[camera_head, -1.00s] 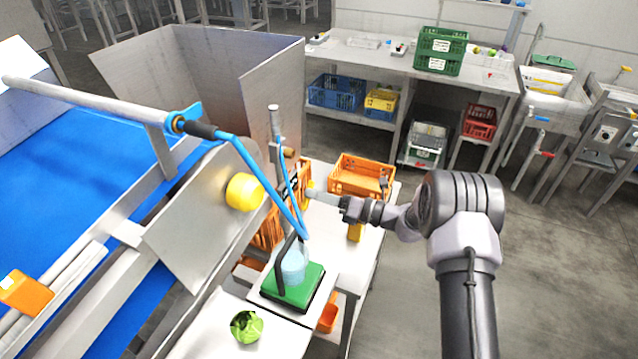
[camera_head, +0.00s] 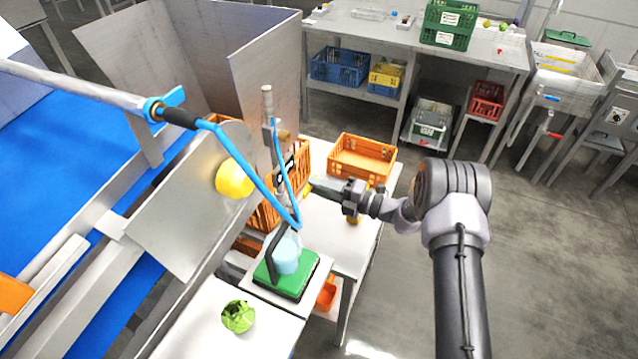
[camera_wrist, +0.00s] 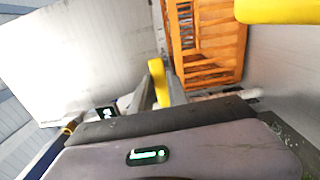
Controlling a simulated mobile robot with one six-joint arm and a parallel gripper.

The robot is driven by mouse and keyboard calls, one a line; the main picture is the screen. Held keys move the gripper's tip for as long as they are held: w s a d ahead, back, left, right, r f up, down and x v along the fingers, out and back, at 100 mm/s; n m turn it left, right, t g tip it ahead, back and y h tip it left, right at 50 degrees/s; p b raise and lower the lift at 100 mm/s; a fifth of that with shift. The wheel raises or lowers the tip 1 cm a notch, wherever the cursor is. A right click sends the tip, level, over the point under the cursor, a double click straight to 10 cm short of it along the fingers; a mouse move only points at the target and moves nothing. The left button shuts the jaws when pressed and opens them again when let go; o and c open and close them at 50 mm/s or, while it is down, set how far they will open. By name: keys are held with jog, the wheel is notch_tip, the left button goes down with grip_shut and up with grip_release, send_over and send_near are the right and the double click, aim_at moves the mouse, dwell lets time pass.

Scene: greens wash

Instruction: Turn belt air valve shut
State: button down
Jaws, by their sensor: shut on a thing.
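My gripper (camera_head: 314,187) reaches left from the arm, in front of the orange crates and the upright post with the blue hose. In the wrist view my gripper (camera_wrist: 160,92) has its two fingers closed around a narrow yellow handle (camera_wrist: 155,68), which appears to be the air valve's lever. The handle stands up between the fingers. In the head view the fingertips and crates largely hide the handle, and the valve body cannot be made out clearly.
A blue hose (camera_head: 245,168) hangs over a green scale (camera_head: 286,278). A lettuce (camera_head: 238,316) lies in front. An orange crate (camera_head: 362,158) stands behind the gripper.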

jog(key=shift+f+m, duration=0.25)
jog(key=shift+m, duration=0.05)
dwell(0.4)
jog(key=c, duration=1.3)
grip_release()
jog(key=p+v, duration=0.1)
jog(key=v, duration=1.6)
jog(key=shift+s+d, duration=0.1)
jog(key=shift+d, duration=0.1)
jog(key=shift+r, duration=0.1)
